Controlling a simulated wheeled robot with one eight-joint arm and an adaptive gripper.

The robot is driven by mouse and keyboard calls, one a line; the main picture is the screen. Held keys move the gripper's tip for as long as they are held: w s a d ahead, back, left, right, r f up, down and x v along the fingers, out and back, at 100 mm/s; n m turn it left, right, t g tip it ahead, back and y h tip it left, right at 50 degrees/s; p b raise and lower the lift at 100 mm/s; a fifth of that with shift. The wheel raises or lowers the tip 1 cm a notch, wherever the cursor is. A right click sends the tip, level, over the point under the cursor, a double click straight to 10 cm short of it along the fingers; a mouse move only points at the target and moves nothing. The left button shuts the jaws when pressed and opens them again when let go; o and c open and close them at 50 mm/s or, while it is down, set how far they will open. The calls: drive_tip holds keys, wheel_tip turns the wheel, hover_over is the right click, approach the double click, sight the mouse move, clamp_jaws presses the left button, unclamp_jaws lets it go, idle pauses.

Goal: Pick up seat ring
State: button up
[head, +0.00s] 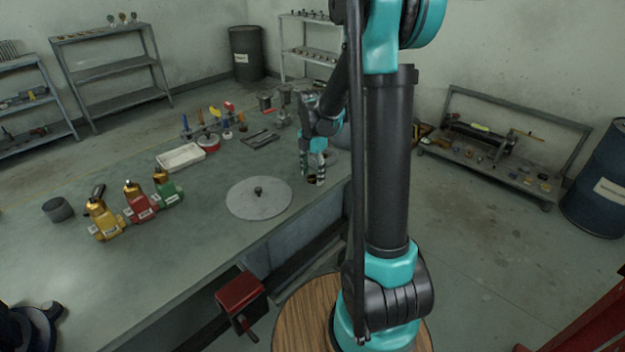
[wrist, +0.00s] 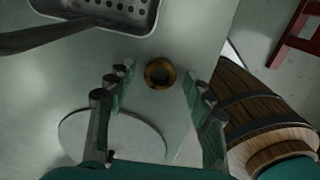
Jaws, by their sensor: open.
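The seat ring (wrist: 147,75) is a small brass-coloured ring with a dark hole, lying flat on the grey bench top. In the wrist view it sits between the fingertips of my gripper (wrist: 158,78), with clear gaps on both sides. In the head view my gripper (head: 312,176) points down over the bench near its edge. A small part of the ring (head: 312,181) shows between the fingers. The gripper is open and holds nothing. The exact height of the fingertips above the ring is hard to tell.
A round grey plate (head: 258,205) with a centre knob lies left of my gripper. Gold, red and green valves (head: 138,203) and a white tray (head: 181,157) stand farther left. A perforated metal tray (wrist: 110,10) shows in the wrist view. A red vise (head: 240,291) hangs at the bench front.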

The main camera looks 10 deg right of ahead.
drive_tip(key=shift+c, duration=0.3)
drive_tip(key=c, duration=1.1)
